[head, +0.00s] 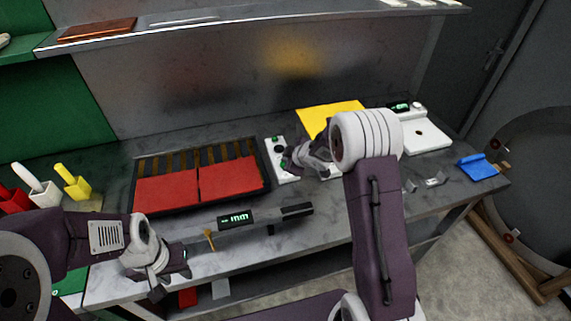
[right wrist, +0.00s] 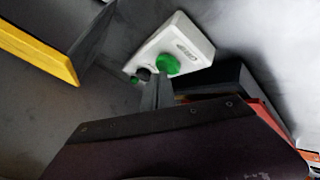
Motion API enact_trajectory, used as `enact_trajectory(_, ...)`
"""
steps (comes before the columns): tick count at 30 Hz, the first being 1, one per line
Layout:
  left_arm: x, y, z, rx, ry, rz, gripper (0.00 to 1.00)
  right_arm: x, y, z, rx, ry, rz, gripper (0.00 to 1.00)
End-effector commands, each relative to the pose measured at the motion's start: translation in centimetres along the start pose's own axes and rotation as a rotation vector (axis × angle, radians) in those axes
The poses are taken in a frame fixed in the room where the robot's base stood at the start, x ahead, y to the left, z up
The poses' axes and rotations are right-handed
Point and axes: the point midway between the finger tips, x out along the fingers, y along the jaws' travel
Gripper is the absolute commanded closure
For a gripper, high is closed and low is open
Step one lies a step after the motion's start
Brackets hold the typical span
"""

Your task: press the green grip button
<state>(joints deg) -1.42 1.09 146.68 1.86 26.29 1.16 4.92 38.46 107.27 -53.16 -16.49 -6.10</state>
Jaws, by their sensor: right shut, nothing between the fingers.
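A white control box (head: 287,178) stands on the bench, to the right of the red panels. Green spots show on it in the head view, one at its far end (head: 275,139). In the right wrist view the box (right wrist: 196,42) carries a large green button (right wrist: 167,65), a dark knob (right wrist: 145,74) and a small green spot (right wrist: 134,80). Contact cannot be told. My left gripper (head: 174,276) is at the bench's front left; its jaw opening is unclear.
A dark tray with red panels (head: 228,178) lies left of the box. A caliper with a lit display (head: 236,220) lies in front. A yellow sheet (head: 313,119) is behind my right arm. A white scale (head: 425,136) and a blue object (head: 477,167) are at right.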

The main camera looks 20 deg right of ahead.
Motion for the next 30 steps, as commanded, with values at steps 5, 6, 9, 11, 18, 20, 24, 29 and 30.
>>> enact_trajectory(5, 0.25, -0.01, 0.02, 0.000, 0.000, 0.000, 0.64, 0.20, -0.15, 0.15, 0.000, 0.000, 0.000, 1.00)
enact_trajectory(6, 0.29, -0.01, 0.03, 0.000, 0.000, 0.000, 0.64, 0.24, -0.18, 0.17, 0.000, 0.000, 0.000, 1.00)
enact_trajectory(9, 0.39, -0.01, 0.04, 0.000, 0.000, 0.000, 0.64, 0.32, -0.24, 0.24, 0.000, 0.000, 0.000, 1.00)
enact_trajectory(11, 0.45, -0.01, 0.05, 0.000, 0.000, 0.000, 0.64, 0.37, -0.28, 0.28, 0.000, 0.000, 0.000, 1.00)
enact_trajectory(18, 0.65, -0.01, 0.07, 0.000, 0.000, 0.000, 0.64, 0.55, -0.42, 0.41, 0.000, 0.000, -0.001, 1.00)
enact_trajectory(20, 0.61, -0.01, 0.06, 0.000, 0.000, 0.000, 0.64, 0.52, -0.40, 0.39, 0.000, -0.001, -0.001, 1.00)
enact_trajectory(24, 0.61, -0.01, 0.06, 0.000, 0.000, 0.000, 0.64, 0.52, -0.41, 0.40, 0.000, -0.001, -0.001, 1.00)
enact_trajectory(29, 0.22, 0.00, 0.02, 0.000, 0.000, 0.000, 0.64, 0.26, -0.22, 0.22, 0.000, -0.001, -0.001, 1.00)
enact_trajectory(30, -0.01, 0.00, 0.00, 0.000, 0.000, 0.000, 0.64, 0.11, -0.10, 0.11, 0.000, -0.001, -0.001, 1.00)
